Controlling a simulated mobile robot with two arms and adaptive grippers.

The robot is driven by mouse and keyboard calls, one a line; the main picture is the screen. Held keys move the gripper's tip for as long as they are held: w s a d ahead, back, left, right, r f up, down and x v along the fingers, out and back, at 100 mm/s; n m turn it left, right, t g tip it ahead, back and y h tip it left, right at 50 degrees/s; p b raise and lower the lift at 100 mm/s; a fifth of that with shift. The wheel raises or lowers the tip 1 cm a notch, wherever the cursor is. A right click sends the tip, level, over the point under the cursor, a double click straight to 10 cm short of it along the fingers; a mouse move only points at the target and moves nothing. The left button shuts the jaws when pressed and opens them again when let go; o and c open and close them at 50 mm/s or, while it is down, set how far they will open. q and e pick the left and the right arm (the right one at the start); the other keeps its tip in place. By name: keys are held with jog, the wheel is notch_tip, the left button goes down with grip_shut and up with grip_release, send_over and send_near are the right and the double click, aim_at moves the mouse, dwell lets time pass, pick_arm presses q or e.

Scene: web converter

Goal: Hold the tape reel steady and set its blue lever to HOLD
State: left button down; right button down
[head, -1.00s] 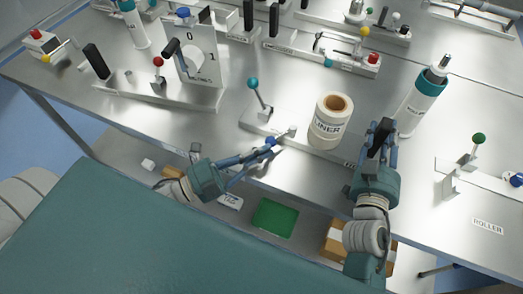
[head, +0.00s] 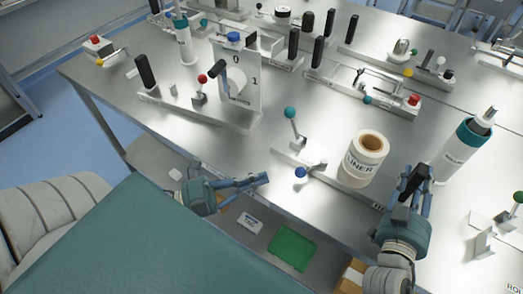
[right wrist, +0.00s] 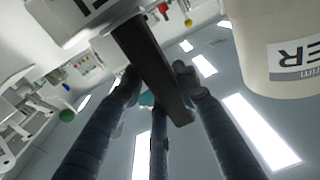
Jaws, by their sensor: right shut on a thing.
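The tape reel, a white roll marked LINER (head: 362,162), stands upright on a low metal base. The blue-knobbed lever (head: 300,172) is at the reel's left, its knob pointing left toward the table's front edge. I cannot read any HOLD mark. My left gripper (head: 264,179) is left of the blue knob, apart from it and holding nothing I can see; its finger opening is unclear. My right gripper (head: 416,180) is shut on a black upright handle (head: 411,183) just right of the reel. The handle also shows between the fingers in the right wrist view (right wrist: 150,62).
A teal-knobbed lever (head: 290,113) rises behind the blue one. A teal-and-white cylinder (head: 460,150) stands close right of my right gripper. A 0/1 panel unit (head: 238,85) with a red-knobbed lever is at the left. Boxes and a green tray (head: 292,248) lie below the table edge.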

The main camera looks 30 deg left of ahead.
pick_arm(q)
jog(key=shift+w+r, duration=0.1)
jog(key=shift+r, duration=0.05)
pick_arm(e)
jog(key=shift+f, duration=0.25)
dwell(0.5)
jog(key=c, duration=1.2)
grip_release()
jog(key=shift+w, duration=0.1)
jog(key=shift+r, duration=0.15)
jog(key=shift+r, duration=0.1)
notch_tip(320, 180, up, 10)
jog(key=shift+f, duration=0.15)
